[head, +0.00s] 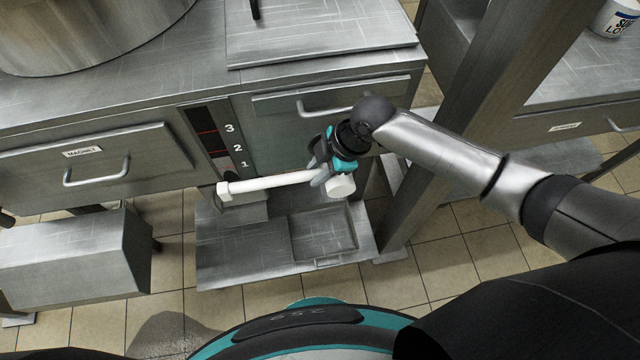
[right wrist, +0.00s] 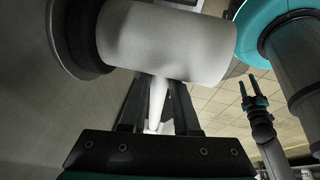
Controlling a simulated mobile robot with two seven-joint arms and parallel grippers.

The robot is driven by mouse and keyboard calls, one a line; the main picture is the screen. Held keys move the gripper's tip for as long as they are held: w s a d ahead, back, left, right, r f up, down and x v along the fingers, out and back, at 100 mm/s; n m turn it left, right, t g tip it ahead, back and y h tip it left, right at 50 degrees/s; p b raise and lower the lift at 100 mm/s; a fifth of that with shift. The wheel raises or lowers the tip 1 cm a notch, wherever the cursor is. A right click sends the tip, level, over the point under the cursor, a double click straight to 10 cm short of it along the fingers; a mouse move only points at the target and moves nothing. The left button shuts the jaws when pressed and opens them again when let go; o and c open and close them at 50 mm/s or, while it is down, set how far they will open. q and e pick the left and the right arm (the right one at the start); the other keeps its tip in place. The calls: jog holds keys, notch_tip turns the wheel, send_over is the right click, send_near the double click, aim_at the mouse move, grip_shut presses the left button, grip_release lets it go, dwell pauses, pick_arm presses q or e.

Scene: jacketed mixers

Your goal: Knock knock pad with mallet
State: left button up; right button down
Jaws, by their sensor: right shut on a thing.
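My right gripper (head: 322,172) is shut on the white mallet in front of the steel cabinet. In the head view, the mallet's long handle (head: 270,184) reaches left to a small knob, and its thick head (head: 341,187) is at the right, close to the fingers. In the right wrist view, the white cylindrical head (right wrist: 165,45) lies across the fingers. One end of it is at a dark round pad (right wrist: 73,40) on the steel front; I cannot tell whether they touch. The gripper largely hides the pad in the head view. My left gripper (right wrist: 254,92) is open and empty.
A dark indicator panel marked 1, 2, 3 (head: 208,140) is left of the gripper. Drawers labelled MAGNET (head: 95,160) and another with a handle (head: 335,100) are in the cabinet. A steel post (head: 450,130) stands right, and a low steel platform (head: 240,255) lies below.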

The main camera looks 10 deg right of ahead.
jog(key=shift+s+r+p, duration=0.1)
jog(key=shift+r+p, duration=0.1)
jog(key=shift+p, duration=0.3)
jog(key=s+p, duration=0.3)
jog(key=s, duration=0.1)
jog(key=shift+s+f, duration=0.1)
dwell(0.4)
